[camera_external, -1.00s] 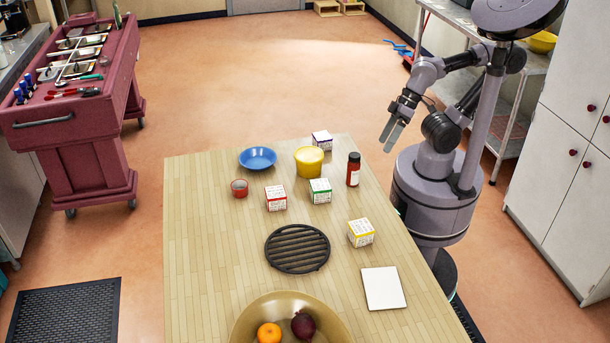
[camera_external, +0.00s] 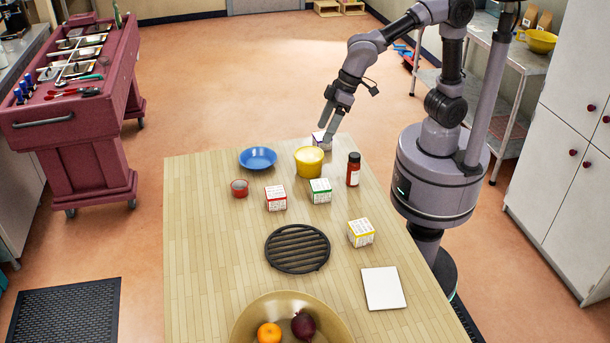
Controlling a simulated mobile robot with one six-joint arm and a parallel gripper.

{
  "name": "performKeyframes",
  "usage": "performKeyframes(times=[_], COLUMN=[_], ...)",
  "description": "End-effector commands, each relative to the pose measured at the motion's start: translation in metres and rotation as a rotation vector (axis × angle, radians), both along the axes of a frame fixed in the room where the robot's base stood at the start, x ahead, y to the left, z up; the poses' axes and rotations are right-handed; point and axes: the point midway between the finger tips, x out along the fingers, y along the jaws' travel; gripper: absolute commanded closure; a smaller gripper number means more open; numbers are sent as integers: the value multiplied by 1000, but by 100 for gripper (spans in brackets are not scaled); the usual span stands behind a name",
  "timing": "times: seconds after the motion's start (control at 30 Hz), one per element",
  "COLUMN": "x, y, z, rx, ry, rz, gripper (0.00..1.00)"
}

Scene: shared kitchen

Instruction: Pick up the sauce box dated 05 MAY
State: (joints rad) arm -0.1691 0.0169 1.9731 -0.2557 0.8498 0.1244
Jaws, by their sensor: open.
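Several small white boxes with coloured lids and printed sides stand on the wooden table (camera_external: 205,270). One has a red top (camera_external: 276,198), one a green top (camera_external: 320,191) and one a yellow top (camera_external: 361,233). A box with a purple top (camera_external: 318,141) stands near the far edge, partly hidden by my gripper. The print is too small to read, so I cannot tell which box says 05 MAY. My gripper (camera_external: 326,131) is open and points down at the purple-topped box. I cannot tell whether it touches the box.
A yellow tub (camera_external: 309,160) and a blue bowl (camera_external: 257,158) stand close to the purple-topped box. A dark red bottle (camera_external: 353,170), a small red cup (camera_external: 239,188), a black trivet (camera_external: 297,249), a white board (camera_external: 383,288) and a fruit bowl (camera_external: 240,325) are also on the table.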

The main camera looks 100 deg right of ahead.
Motion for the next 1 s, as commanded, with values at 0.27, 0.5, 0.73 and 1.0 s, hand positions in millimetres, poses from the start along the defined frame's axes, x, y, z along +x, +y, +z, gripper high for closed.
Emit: performKeyframes(times=[0.27,0.5,0.73,1.0], x=[104,128,148,159], y=[49,49,49,46], z=[-26,-93,-139,-171], rx=[-108,-110,-110,-110], ry=[24,27,25,25], rz=[116,118,117,117], gripper=[21,21,21,21])
